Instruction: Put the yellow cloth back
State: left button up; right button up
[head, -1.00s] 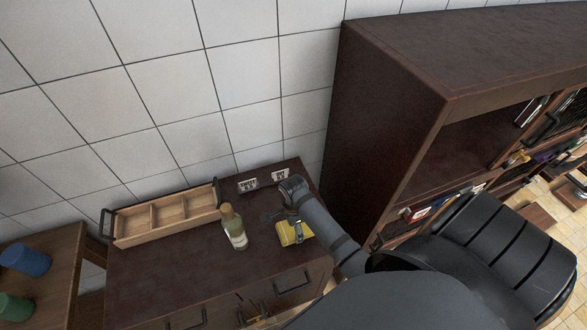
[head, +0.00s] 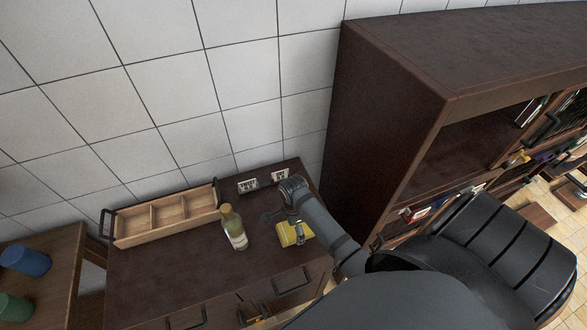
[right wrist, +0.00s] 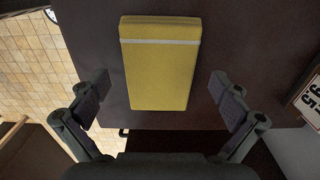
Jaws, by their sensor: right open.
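The yellow cloth (head: 289,234) is a folded block with a pale stripe near one end. It lies on the dark cabinet top (head: 185,262), right of the bottle. It also shows whole in the right wrist view (right wrist: 160,72). My right gripper (head: 292,222) is above the cloth. In the right wrist view its two fingers (right wrist: 160,98) are spread wide, one on each side of the cloth and apart from it. My left gripper is not in view.
A bottle (head: 234,228) stands close left of the cloth. A wooden tray (head: 166,215) with empty compartments lies behind it. A tall dark shelf unit (head: 375,120) rises on the right.

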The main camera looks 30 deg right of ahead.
notch_tip(320, 180, up, 11)
jog(key=b, duration=0.2)
jog(key=shift+r, duration=0.2)
